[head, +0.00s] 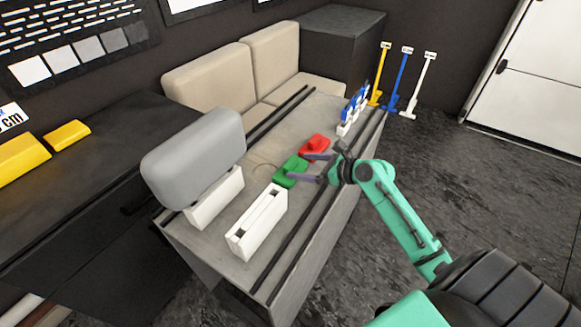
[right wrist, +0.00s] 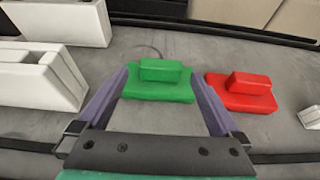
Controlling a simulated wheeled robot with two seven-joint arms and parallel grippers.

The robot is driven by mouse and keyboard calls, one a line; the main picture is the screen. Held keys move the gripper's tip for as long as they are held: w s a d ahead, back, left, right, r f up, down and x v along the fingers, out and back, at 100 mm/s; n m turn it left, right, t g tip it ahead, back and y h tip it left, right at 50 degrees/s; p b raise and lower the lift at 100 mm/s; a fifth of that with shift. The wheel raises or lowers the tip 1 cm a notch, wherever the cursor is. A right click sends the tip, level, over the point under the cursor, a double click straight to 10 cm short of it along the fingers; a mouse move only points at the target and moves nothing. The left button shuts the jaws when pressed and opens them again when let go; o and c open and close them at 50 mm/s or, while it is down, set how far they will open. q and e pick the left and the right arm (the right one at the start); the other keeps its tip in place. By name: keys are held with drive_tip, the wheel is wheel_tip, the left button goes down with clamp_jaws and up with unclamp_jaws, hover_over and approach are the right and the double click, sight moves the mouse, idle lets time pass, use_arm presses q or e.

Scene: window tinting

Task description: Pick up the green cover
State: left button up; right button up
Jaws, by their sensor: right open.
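The green cover (head: 291,172) lies on the grey table (head: 231,232), a flat base with a raised block on top. It also shows in the right wrist view (right wrist: 160,82). My right gripper (head: 308,167) is open, its two purple-grey fingers reaching over the table from the right. In the right wrist view the fingers (right wrist: 163,85) stand on either side of the green cover, with the cover between their tips. I cannot tell whether they touch it. My left gripper is not in view.
A red cover (head: 314,146) lies close beside the green one, just outside one finger. White blocks (head: 257,222) and a grey padded block (head: 193,146) stand on the near left part of the table. Blue and white pieces (head: 352,111) stand at its far end.

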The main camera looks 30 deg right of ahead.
sight(294, 164)
drive_tip(key=x, duration=0.5)
drive_tip(key=shift+w, duration=0.1)
drive_tip(key=c, duration=1.3)
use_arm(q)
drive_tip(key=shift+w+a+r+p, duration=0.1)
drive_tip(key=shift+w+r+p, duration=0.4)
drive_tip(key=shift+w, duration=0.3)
use_arm(e)
wheel_tip(294, 164, up, 10)
drive_tip(key=shift+r, duration=0.1)
